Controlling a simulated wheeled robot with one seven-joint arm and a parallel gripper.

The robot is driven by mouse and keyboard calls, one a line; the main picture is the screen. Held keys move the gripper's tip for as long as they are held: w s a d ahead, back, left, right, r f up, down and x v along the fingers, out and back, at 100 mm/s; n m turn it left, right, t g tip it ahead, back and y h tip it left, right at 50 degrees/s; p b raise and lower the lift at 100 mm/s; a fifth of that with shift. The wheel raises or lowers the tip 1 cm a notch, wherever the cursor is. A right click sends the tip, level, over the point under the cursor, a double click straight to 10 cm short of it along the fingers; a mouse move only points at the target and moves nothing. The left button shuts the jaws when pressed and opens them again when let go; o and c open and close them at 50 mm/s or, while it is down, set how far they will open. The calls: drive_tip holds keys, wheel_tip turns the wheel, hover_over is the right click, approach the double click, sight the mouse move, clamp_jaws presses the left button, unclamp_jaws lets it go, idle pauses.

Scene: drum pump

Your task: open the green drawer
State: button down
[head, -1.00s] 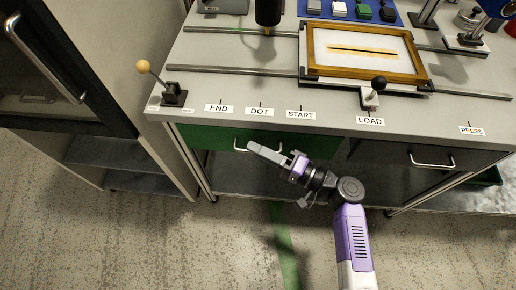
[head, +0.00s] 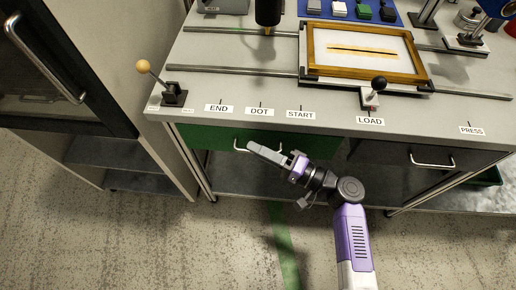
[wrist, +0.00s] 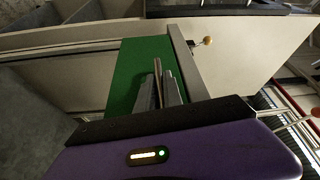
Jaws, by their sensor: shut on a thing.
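The green drawer (head: 205,137) is under the left part of the bench, its front upright below the bench edge and apparently shut. Its pale bar handle (head: 238,149) is at the tips of my gripper (head: 251,147). My gripper reaches in from the right and is shut on the handle. In the wrist view the fingers (wrist: 162,85) stand close together in front of the green drawer front (wrist: 132,68). The grip point itself is mostly hidden there by the fingers.
A grey drawer (head: 400,160) with its own handle is at the right under the bench. A cabinet (head: 160,120) stands close on the left. The lever with the yellow knob (head: 143,66) is above on the bench. Open floor (head: 150,240) lies in front.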

drive_tip(key=shift+s, duration=0.1)
drive_tip(key=s+p, duration=0.1)
drive_tip(key=s, duration=2.2)
drive_tip(key=shift+a, duration=0.35)
drive_tip(key=c, duration=1.5)
unclamp_jaws()
drive_tip(key=v, duration=0.7)
drive_tip(key=shift+s+d+b, duration=0.25)
drive_tip(key=shift+d+b, duration=0.1)
